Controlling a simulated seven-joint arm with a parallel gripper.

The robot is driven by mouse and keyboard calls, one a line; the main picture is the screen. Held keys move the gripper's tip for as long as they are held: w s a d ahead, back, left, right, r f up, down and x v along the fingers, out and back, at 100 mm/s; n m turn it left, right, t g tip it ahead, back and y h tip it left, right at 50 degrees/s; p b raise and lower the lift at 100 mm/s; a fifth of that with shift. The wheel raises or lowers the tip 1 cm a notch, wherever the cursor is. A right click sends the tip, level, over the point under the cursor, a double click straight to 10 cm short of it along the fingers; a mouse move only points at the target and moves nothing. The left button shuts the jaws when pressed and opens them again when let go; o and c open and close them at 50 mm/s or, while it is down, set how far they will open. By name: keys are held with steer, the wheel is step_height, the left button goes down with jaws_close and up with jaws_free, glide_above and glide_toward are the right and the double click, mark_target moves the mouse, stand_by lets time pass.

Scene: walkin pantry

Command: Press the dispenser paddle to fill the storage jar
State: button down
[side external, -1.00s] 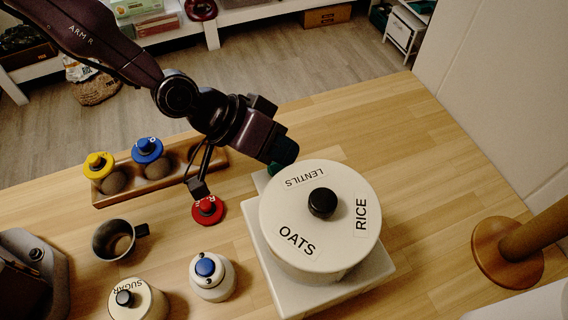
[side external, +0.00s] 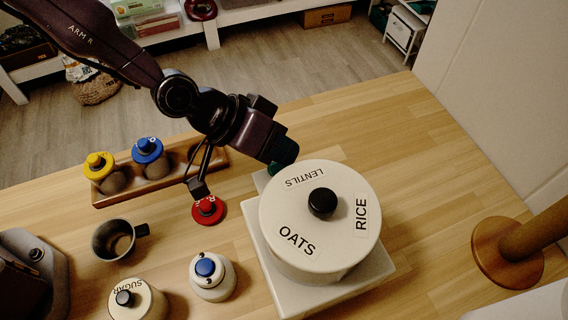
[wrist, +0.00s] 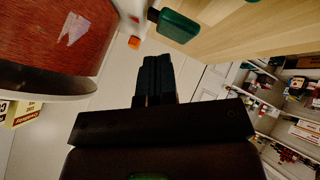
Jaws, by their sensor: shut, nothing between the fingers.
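The dispenser (side external: 290,218) is a large round cream drum with a black knob and OATS, LENTILS and RICE labels, on a pale square base. In the wrist view its side (wrist: 55,35) shows reddish contents above a pale rim. A green block (wrist: 178,26) and a small orange part show beside it; the green block may be the paddle. My gripper (wrist: 157,58) is shut and empty, pointing toward the dispenser's side, apart from the green block in that picture. In the side view a dark green piece is at the gripper's end, beside the drum's rim. I cannot tell which container is the storage jar.
A wooden rack (side external: 165,182) holds yellow- and blue-topped jars. A red lid (side external: 207,210), a grey mug (side external: 113,241), a blue-topped white jar (side external: 212,281) and a SUGAR jar (side external: 138,300) stand left of the dispenser. A wooden stand (side external: 508,252) is at right.

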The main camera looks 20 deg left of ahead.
mark_target(282, 166)
steer(key=shift+f, duration=0.15)
stand_by(0.5)
steer(key=shift+f, duration=0.3)
steer(key=shift+f, duration=0.75)
stand_by(0.7)
steer(key=shift+r, duration=1.15)
steer(key=shift+r, duration=0.1)
steer(key=shift+r, duration=2.45)
